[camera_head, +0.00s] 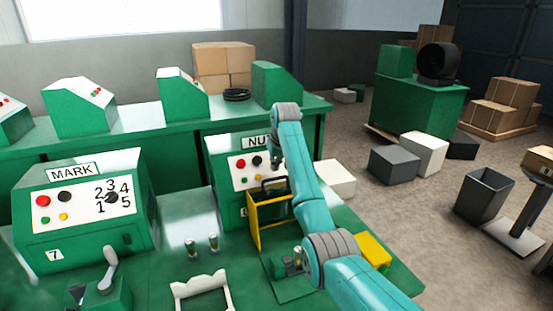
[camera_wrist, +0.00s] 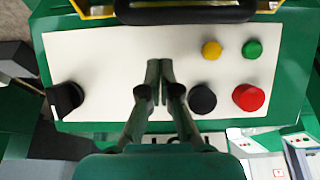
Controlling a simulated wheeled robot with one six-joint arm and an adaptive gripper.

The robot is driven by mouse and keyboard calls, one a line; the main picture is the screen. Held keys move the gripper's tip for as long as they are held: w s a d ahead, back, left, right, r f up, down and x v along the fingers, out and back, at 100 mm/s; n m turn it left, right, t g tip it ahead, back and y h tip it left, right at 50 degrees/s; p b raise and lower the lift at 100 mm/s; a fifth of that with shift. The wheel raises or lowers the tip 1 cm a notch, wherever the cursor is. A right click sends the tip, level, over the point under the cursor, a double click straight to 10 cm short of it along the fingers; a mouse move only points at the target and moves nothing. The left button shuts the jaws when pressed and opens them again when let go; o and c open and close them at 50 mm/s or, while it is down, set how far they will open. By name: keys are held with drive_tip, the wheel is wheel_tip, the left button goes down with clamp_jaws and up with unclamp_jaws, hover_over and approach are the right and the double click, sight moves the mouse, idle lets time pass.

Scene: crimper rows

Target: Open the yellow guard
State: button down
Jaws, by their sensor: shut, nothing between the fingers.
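The yellow guard (camera_head: 255,222) stands upright in front of the NU-labelled green machine (camera_head: 228,180) in the head view, partly hidden by my arm. Its black handle (camera_head: 272,183) is along its top. In the wrist view, the handle (camera_wrist: 185,13) runs across the top edge, with a strip of the yellow guard (camera_wrist: 95,9) beside it. My gripper (camera_wrist: 160,66) is shut and empty, over the white button panel (camera_wrist: 105,70). Its fingertips are apart from the handle in that picture. In the head view, my gripper (camera_head: 275,163) is small and dark at the panel, just above the handle.
Red (camera_wrist: 248,97), black (camera_wrist: 202,99), yellow (camera_wrist: 212,49) and green (camera_wrist: 252,49) buttons and a black knob (camera_wrist: 66,99) surround my fingers. The MARK machine (camera_head: 85,205) stands left. A yellow block (camera_head: 373,250) lies right of my arm.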

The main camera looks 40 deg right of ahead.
sight(280, 185)
drive_tip(key=shift+s+a, duration=0.3)
drive_tip(key=shift+s, duration=0.65)
drive_tip(key=shift+s+a, duration=0.25)
drive_tip(key=shift+s, duration=0.7)
